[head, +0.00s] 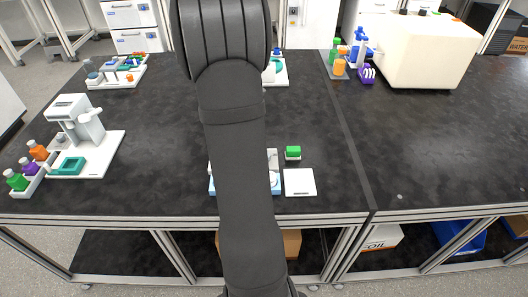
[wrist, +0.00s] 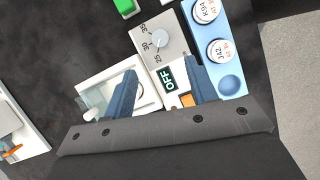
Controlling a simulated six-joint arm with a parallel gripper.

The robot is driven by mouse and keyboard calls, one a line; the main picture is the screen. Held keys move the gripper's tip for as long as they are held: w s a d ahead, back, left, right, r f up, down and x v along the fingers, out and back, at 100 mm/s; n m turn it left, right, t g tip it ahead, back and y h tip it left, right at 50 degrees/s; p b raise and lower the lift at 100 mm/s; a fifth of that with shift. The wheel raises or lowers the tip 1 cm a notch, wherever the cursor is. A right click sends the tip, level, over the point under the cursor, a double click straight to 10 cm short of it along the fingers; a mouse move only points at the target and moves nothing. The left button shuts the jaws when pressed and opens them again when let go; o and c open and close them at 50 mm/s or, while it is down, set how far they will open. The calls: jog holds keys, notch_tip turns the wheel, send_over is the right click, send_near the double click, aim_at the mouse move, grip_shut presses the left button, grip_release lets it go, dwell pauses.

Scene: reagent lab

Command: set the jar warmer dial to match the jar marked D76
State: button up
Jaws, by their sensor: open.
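The jar warmer's grey dial panel (wrist: 166,35) shows in the wrist view, with a round dial (wrist: 160,40) and printed numbers around it, apparently 25, 30 and 35. Next to it is an OFF label (wrist: 167,79). A blue rack (wrist: 231,88) holds white-capped jars, one reading J42 (wrist: 218,50) and one apparently K94 (wrist: 206,10). No label reading D76 is legible. My gripper (wrist: 163,80) is open and empty, its fingers on either side of the OFF label, with the dial beyond the tips. In the head view my arm hides most of the warmer.
A white device (head: 95,145) and rack of coloured bottles stand left. A cream machine (head: 410,50) stands back right.

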jog(key=x, duration=1.1)
jog(key=shift+s+d+f, duration=0.1)
jog(key=shift+d+f, duration=0.05)
jog(key=shift+f, duration=0.2)
jog(key=shift+c, duration=0.4)
jog(key=c, duration=0.9)
